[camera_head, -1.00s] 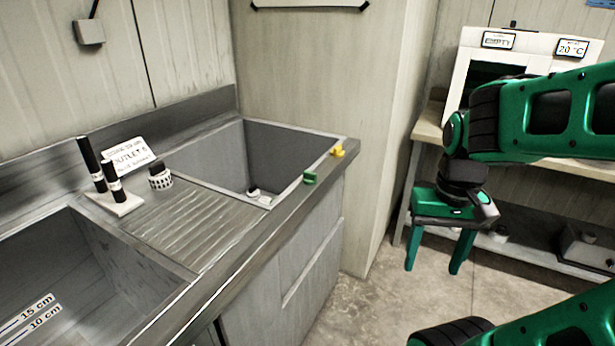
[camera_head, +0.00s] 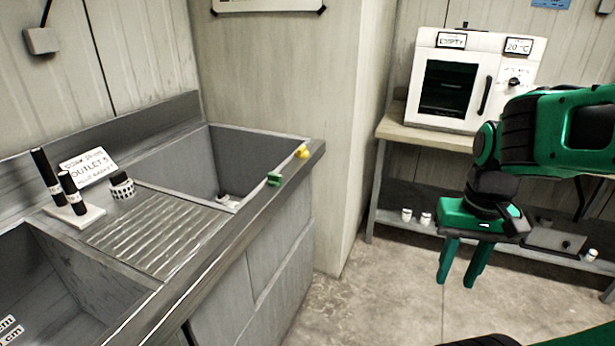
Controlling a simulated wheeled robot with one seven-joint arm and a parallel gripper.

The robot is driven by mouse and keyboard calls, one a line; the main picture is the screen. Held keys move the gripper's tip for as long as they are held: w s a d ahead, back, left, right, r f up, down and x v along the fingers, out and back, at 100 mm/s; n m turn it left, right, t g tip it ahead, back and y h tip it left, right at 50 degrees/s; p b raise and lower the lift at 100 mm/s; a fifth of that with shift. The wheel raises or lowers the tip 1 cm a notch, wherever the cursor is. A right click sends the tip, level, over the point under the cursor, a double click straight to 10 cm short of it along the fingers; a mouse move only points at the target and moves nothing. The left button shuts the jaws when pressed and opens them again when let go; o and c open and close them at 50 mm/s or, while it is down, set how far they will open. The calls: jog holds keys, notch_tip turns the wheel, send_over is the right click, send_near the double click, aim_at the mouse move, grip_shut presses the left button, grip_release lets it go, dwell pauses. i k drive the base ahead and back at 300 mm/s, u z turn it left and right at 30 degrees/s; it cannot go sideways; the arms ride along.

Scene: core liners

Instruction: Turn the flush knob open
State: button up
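No knob is legibly marked as the flush knob. A green knob (camera_head: 273,179) and a yellow knob (camera_head: 302,152) sit on the front rim of the sink counter, by the right basin (camera_head: 258,158). A black-topped, white-patterned round piece (camera_head: 122,186) stands on the counter behind the ribbed drainboard. My gripper (camera_head: 454,284) hangs in the air at the right, fingers down, apart and empty. It is well to the right of both coloured knobs and touches nothing.
Two black cylinders (camera_head: 60,182) stand on a white base beside an outlet sign (camera_head: 88,168). A pale wall (camera_head: 290,80) stands behind the sink. A white oven (camera_head: 460,85) sits on a bench at the right. The floor (camera_head: 380,300) between sink and gripper is clear.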

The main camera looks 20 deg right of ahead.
aim_at(274, 179)
jog(key=z, duration=0.65)
jog(key=k, duration=0.95)
jog(key=z, duration=0.6)
jog(key=i, duration=1.1)
jog(key=u, duration=1.25)
jog(key=i, duration=0.85)
jog(key=u, duration=0.4)
